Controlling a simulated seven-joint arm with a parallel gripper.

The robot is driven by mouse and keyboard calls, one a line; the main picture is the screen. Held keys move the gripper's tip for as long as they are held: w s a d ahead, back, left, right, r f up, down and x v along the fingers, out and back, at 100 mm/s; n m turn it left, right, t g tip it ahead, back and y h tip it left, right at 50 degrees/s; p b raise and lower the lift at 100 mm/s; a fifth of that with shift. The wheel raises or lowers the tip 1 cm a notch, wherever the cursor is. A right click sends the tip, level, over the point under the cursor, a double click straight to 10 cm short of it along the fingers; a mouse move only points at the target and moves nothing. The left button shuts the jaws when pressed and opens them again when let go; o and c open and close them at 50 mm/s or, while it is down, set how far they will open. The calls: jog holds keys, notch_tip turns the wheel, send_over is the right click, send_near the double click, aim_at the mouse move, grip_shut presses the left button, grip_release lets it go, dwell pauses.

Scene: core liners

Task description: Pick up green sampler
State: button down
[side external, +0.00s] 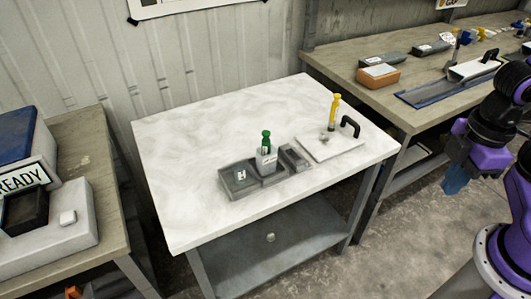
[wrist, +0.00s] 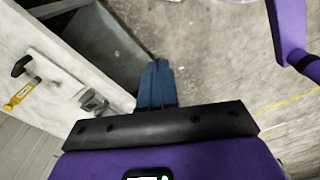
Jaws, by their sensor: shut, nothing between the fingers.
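The green sampler (side external: 266,136) stands upright in a light grey holder (side external: 266,160) on the white table (side external: 200,130) in the side external view. Its lower part is hidden inside the holder. My gripper (side external: 455,186) is well to the right of the table, over the floor, pointing down with its blue fingers together. The wrist view shows the closed blue fingers (wrist: 158,68) with nothing between them. I cannot make out the green sampler in the wrist view.
A dark grey tray (side external: 238,182) surrounds the holder. A wooden bench (side external: 390,95) with several items is behind right. The white table's left half is clear.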

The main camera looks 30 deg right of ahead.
jog(key=c, duration=0.9)
grip_release()
jog(key=shift+w, duration=0.1)
